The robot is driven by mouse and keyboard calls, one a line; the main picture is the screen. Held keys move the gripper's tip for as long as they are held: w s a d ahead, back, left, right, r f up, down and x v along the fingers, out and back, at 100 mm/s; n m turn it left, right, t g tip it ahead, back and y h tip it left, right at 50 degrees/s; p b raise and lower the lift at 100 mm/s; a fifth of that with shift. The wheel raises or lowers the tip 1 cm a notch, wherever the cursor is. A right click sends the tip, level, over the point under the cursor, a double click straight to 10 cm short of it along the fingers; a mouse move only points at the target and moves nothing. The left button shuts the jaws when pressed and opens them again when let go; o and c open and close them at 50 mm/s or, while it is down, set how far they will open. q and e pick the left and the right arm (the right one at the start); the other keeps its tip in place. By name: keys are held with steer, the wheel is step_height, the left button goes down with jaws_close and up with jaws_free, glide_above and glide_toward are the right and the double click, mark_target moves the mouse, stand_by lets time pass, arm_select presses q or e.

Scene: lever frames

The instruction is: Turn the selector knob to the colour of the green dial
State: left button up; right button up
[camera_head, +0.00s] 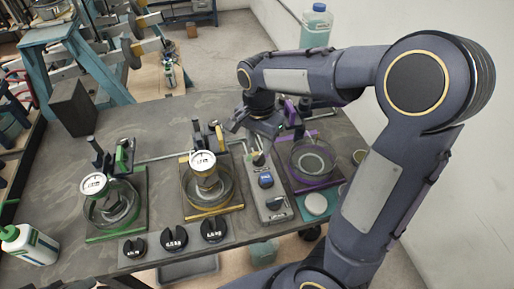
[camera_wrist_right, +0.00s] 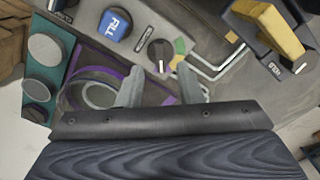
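The black selector knob (camera_wrist_right: 160,50) sits on a grey control box (camera_head: 270,205). Its white pointer faces the bottom of the wrist view, while a green mark and a yellow mark lie to its right. The knob also shows small in the head view (camera_head: 258,159). The white-faced dial (camera_head: 94,184) of the green station stands at left, with a green lever beside it; its reading is too small to tell. My right gripper (camera_wrist_right: 162,84) is open, its fingers apart, with the knob just beyond the gap between the fingertips. My left gripper is out of view.
A blue FILL button (camera_head: 265,180) is on the same box. The yellow station's dial (camera_head: 203,160) stands left of it, and a purple station (camera_head: 312,163) right of it. Black weights (camera_head: 174,238) line the front edge. A white bottle (camera_head: 28,245) stands at front left.

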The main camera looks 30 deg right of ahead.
mark_target(259, 156)
steer(key=shift+w+f, duration=0.1)
steer(key=shift+f, duration=2.15)
jaws_close()
